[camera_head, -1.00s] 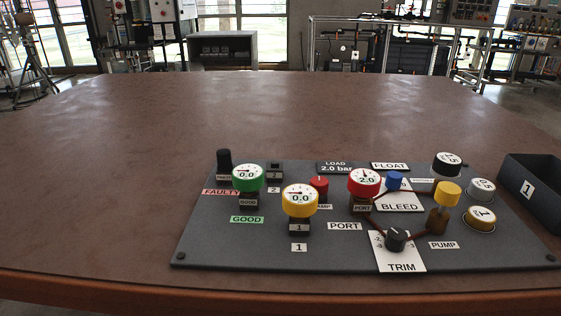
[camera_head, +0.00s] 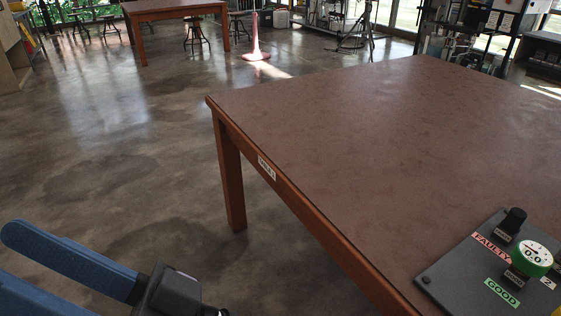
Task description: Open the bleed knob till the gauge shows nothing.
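The bleed knob and the red 2.0 gauge are outside the present view. Only the left end of the dark panel (camera_head: 450,278) shows, at the lower right on the table. On it stands a green-rimmed gauge (camera_head: 532,256) reading about 0.0, with a GOOD label (camera_head: 502,292) in front. A black knob-like part (camera_head: 511,222) stands behind it by the red FAULTY label (camera_head: 490,248). Part of my blue arm with a dark joint shows at the lower left, off the table.
The brown table (camera_head: 380,150) is bare left of and behind the panel. Its left edge and leg face open concrete floor (camera_head: 90,150). A red-and-white cone (camera_head: 256,40), another table (camera_head: 175,10) and stools are far back.

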